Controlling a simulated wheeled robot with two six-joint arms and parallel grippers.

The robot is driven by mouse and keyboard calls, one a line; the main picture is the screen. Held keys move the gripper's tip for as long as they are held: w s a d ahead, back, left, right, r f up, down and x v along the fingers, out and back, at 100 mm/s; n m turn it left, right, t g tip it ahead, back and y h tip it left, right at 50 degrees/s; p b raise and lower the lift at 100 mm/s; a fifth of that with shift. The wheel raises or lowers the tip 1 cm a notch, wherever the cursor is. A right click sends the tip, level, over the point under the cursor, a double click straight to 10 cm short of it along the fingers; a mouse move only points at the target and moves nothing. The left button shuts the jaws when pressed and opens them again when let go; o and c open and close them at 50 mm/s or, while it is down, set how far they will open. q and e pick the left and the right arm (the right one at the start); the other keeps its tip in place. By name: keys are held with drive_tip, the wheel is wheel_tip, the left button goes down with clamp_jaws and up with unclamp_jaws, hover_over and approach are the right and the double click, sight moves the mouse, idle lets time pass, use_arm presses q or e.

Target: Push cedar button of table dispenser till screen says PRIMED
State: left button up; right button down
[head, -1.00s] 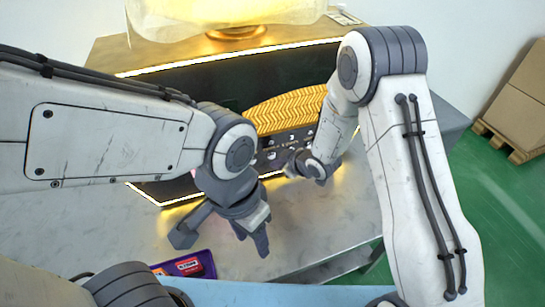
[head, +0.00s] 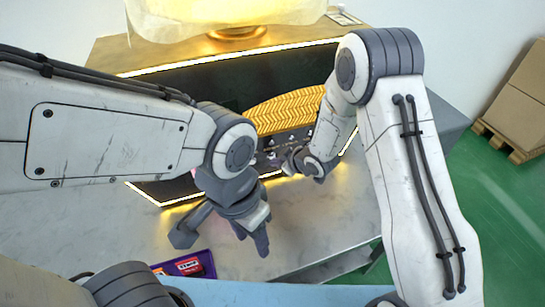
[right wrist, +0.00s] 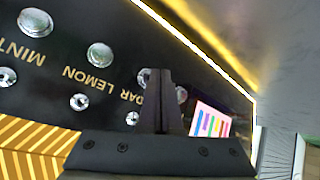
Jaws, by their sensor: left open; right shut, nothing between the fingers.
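The dispenser (head: 285,110) is a dark unit with a gold chevron top, on the table in the head view. In the right wrist view its black panel shows silver round buttons by the words MINT, LEMON and a partly covered CEDAR label (right wrist: 130,97). My right gripper (right wrist: 162,75) is shut and empty, its fingertips in front of the cedar button (right wrist: 182,94), whose edges show on both sides. I cannot tell whether they touch. No readable screen text shows. My left gripper (head: 222,240) is open and empty, above the table in front of the dispenser.
A card with coloured stripes (right wrist: 210,122) is beside the panel. A purple tray (head: 190,264) with small packs lies at the table's front edge. A glowing strip (head: 215,58) edges the dark area. Cardboard boxes (head: 515,105) stand on a pallet at right.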

drive_tip(key=shift+w+a, duration=0.2)
drive_tip(key=shift+w, duration=0.2)
idle(0.5)
idle(0.3)
drive_tip(key=shift+s+d, duration=0.35)
drive_tip(key=shift+s, duration=0.4)
drive_tip(key=s, duration=0.1)
drive_tip(key=s+d, duration=0.1)
drive_tip(key=s, duration=0.1)
drive_tip(key=s+d+b, duration=0.1)
drive_tip(key=shift+s, duration=0.35)
drive_tip(key=shift+r, duration=0.15)
idle(0.4)
